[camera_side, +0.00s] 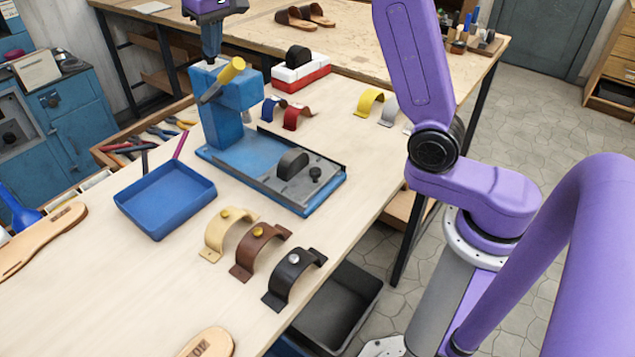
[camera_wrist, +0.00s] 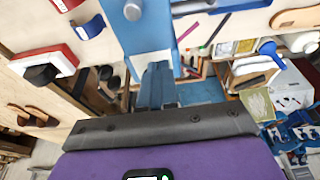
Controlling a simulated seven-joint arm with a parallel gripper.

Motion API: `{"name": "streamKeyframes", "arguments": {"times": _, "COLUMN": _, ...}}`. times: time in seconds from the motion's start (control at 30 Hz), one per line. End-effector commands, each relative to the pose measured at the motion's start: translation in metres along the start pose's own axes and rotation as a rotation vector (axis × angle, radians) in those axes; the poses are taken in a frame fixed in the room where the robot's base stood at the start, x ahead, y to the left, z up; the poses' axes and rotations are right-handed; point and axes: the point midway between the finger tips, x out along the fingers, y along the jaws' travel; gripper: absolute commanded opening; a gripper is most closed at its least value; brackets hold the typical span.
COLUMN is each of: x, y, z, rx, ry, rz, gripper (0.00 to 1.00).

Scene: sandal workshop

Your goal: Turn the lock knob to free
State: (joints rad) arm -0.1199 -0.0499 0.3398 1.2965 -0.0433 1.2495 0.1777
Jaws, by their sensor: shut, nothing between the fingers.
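A blue press (camera_side: 232,112) stands on the workbench with a yellow-ended lever (camera_side: 222,80) at its top. On its base lies a grey plate (camera_side: 300,180) with a small black knob (camera_side: 315,173) and a black half-round block (camera_side: 292,161). I cannot tell for sure which part is the lock knob. My gripper (camera_side: 210,58) is shut and empty, pointing down just above and behind the press head, well away from the black knob. In the wrist view my shut fingers (camera_wrist: 157,72) are beside the blue press (camera_wrist: 145,28), which shows a round grey part (camera_wrist: 132,11).
A blue tray (camera_side: 165,200) sits left of the press. Several curved straps (camera_side: 258,250) stand in front. A red-and-white block (camera_side: 301,72) with a black half-round top is behind, near small coloured straps (camera_side: 370,102). A dark bin (camera_side: 340,300) is below the bench edge.

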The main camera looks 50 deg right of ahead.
Motion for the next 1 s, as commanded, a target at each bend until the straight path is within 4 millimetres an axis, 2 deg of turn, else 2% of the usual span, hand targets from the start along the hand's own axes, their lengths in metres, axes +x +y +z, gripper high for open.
{"name": "streamKeyframes", "arguments": {"times": 0.03, "x": 0.009, "y": 0.002, "z": 0.003, "rx": 0.001, "ry": -0.02, "rz": 0.004, "gripper": 0.0}}
{"name": "streamKeyframes", "arguments": {"times": 0.37, "x": 0.008, "y": 0.007, "z": 0.004, "rx": 0.003, "ry": -0.02, "rz": 0.005, "gripper": 0.0}}
{"name": "streamKeyframes", "arguments": {"times": 1.0, "x": 0.008, "y": 0.028, "z": 0.004, "rx": 0.012, "ry": -0.023, "rz": 0.013, "gripper": 0.0}}
